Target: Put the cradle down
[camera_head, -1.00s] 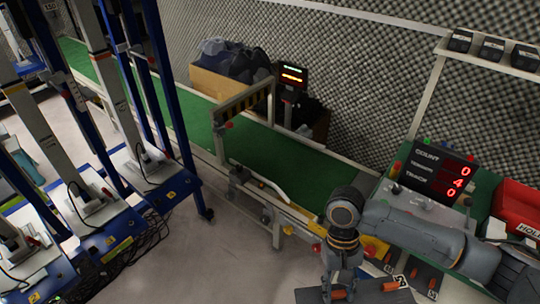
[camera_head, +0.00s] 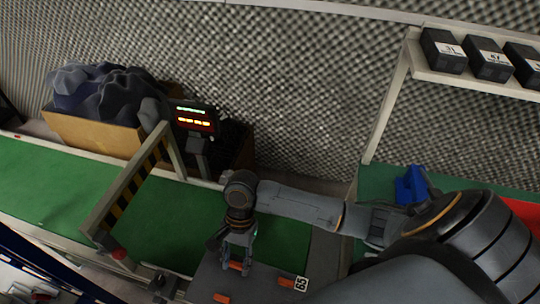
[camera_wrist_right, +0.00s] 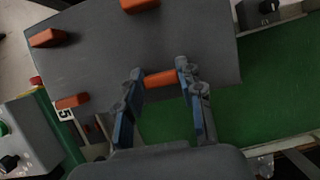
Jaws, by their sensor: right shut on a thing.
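The cradle appears as a dark grey plate with several orange blocks on it (camera_head: 262,286), at the bottom of the head view. In the right wrist view the plate (camera_wrist_right: 95,70) fills the upper part, overlapping the green belt (camera_wrist_right: 270,90). My right gripper (camera_head: 237,264) is shut on an orange block at the plate's edge; its fingers (camera_wrist_right: 159,79) sit at the block's two ends. A white number label (camera_head: 301,283) shows near the plate's right side. I cannot tell whether the plate touches anything beneath. My left gripper is out of view.
The green conveyor (camera_head: 60,195) runs leftward under a yellow-black striped gate (camera_head: 128,190). A lit display (camera_head: 194,119) and a box of dark bags (camera_head: 100,130) stand behind it. A blue object (camera_head: 411,186) and a shelf of black boxes (camera_head: 487,58) are at right.

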